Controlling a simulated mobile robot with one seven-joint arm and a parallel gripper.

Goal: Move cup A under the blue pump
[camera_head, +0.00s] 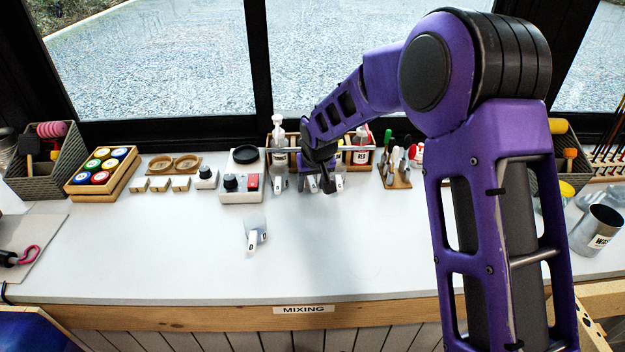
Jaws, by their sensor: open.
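A small clear cup (255,228) with a white tag stands alone on the white bench, left of centre and nearer the front. More small cups stand in front of the pump rack, such as one at the left (279,182) and one at the right (338,182); I cannot tell which cup is A. A white-topped pump bottle (278,132) and a red one (361,143) show in the rack. The blue pump is not visible, perhaps behind my arm. My gripper (326,184) is open among the cups by the rack.
A scale (241,186) and a small dial box (206,177) stand left of the rack. A wooden stand of tools (396,176) is to its right. A metal can (598,228) sits at far right. The bench's front middle is clear.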

